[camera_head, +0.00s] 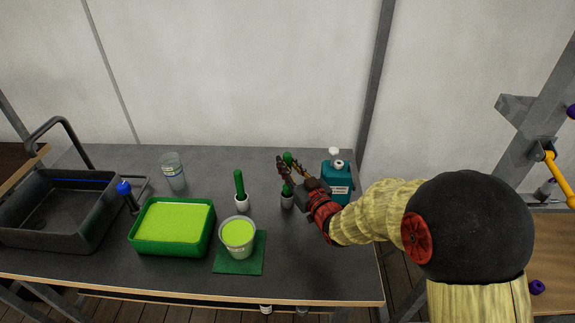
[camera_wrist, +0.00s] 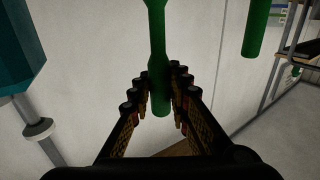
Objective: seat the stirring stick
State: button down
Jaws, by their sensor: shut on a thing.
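A green stick (camera_head: 288,158) stands about upright in my gripper (camera_head: 291,172). My gripper is shut on it, with fingers on both sides. In the wrist view, which looks upside down, the stick (camera_wrist: 157,55) runs between the fingertips (camera_wrist: 158,85) and out of the top edge. A small white piece (camera_head: 287,201) shows directly below the stick; I cannot tell whether it is a holder or part of the stick. A cup (camera_head: 238,249) with lime-green contents sits on a dark green mat (camera_head: 240,268), left and nearer than my gripper.
A teal pump container (camera_head: 337,182) stands close right of my gripper. Another green stick (camera_head: 239,184) with a white base stands to the left.

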jog(key=shift+f+b, duration=2.6)
jog(key=shift+f, duration=0.2)
jog(key=c, duration=1.7)
grip_release()
jog(key=shift+o, duration=0.6)
jog(key=shift+s, duration=0.1)
jog(key=v, duration=1.2)
